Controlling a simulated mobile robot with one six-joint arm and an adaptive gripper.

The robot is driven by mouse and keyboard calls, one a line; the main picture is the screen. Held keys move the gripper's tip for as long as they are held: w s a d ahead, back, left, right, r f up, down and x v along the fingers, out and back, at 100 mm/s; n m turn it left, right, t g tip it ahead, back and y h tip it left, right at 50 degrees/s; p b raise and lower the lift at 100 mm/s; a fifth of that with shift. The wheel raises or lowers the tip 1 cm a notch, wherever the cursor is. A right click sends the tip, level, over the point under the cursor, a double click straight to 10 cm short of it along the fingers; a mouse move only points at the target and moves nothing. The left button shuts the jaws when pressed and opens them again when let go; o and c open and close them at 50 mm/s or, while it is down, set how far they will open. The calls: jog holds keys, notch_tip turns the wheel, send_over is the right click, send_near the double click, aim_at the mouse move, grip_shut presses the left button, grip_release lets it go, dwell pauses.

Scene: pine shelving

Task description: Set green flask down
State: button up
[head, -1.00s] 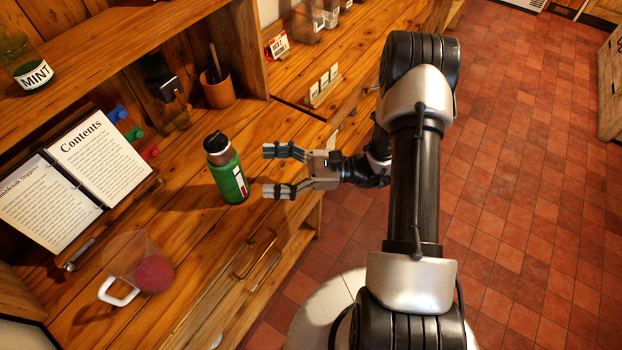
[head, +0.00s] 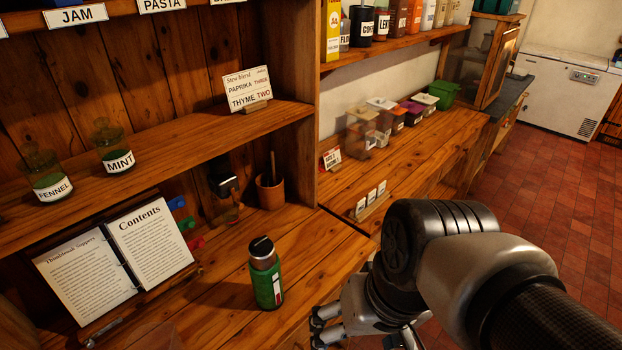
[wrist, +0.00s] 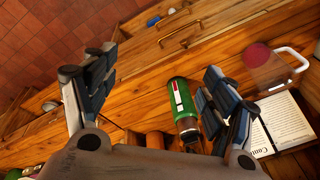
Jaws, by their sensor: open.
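In the wrist view my gripper (wrist: 150,95) is open with nothing clearly held. There the flask (wrist: 183,103) shows beside the right finger, and I cannot tell from that view alone how far beyond it lies.
The recipe book (head: 118,258) stands left of the flask. A wooden utensil pot (head: 270,191) is behind it. In the wrist view a clear jug (wrist: 270,68) stands near the book. Small white cards (head: 371,197) stand at the right. Counter directly around the flask is clear.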

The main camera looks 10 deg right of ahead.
jog(key=d+r+n+t+h, duration=0.1)
jog(key=d+r+t, duration=0.1)
jog(key=shift+r+t, duration=0.15)
jog(key=shift+t, duration=0.15)
